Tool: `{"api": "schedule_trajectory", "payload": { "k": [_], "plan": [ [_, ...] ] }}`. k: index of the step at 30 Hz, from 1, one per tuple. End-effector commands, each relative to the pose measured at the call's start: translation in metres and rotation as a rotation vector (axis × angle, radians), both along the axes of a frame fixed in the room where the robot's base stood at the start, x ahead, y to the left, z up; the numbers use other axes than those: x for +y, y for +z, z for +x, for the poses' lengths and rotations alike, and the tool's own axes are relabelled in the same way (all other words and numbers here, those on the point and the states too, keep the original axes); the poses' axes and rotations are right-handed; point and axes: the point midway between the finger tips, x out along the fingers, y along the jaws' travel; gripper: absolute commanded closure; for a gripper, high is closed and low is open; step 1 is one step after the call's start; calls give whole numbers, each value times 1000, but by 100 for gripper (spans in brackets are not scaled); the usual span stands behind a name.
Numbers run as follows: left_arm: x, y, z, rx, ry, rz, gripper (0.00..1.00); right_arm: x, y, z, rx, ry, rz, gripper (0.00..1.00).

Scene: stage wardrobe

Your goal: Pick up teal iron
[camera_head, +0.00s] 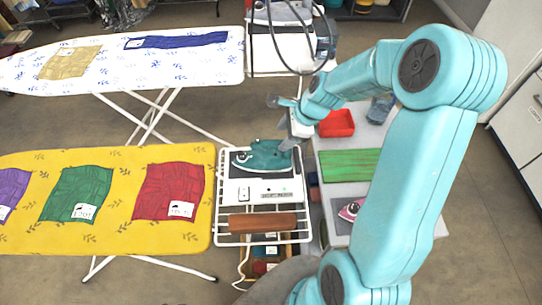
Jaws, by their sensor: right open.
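The teal iron (262,159) lies on a white wire rack (232,196) at the right end of the yellow ironing board. Its pale soleplate edge shows along its near left side. My right arm comes in from the lower right and bends over the table. My left gripper is not in view.
The yellow ironing board (120,237) holds folded purple, green and red cloths. A white patterned board (110,75) stands behind. Another iron with a cord stands at the back.

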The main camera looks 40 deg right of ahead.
Motion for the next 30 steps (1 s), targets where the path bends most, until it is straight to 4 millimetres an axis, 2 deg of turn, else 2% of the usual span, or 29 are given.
{"api": "schedule_trajectory", "payload": {
  "k": [7, 15, 23, 24, 26, 28, 29, 30],
  "plan": [
    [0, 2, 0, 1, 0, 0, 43, 4, -19, 12, 1, 3, 0, 44],
    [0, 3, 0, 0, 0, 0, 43, 10, -56, 31, 0, 3, -1, 44],
    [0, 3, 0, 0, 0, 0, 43, 10, -59, 33, -1, 2, -2, 44],
    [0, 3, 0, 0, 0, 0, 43, 10, -59, 33, -1, 2, -2, 50],
    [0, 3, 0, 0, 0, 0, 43, 10, -59, 33, -1, 2, -2, 70],
    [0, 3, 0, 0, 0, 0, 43, 10, -59, 33, -1, 2, -2, 93],
    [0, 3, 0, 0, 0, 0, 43, 10, -59, 33, -1, 2, -2, 100],
    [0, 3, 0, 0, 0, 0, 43, 10, -59, 33, -1, 2, -2, 100]
  ]
}}
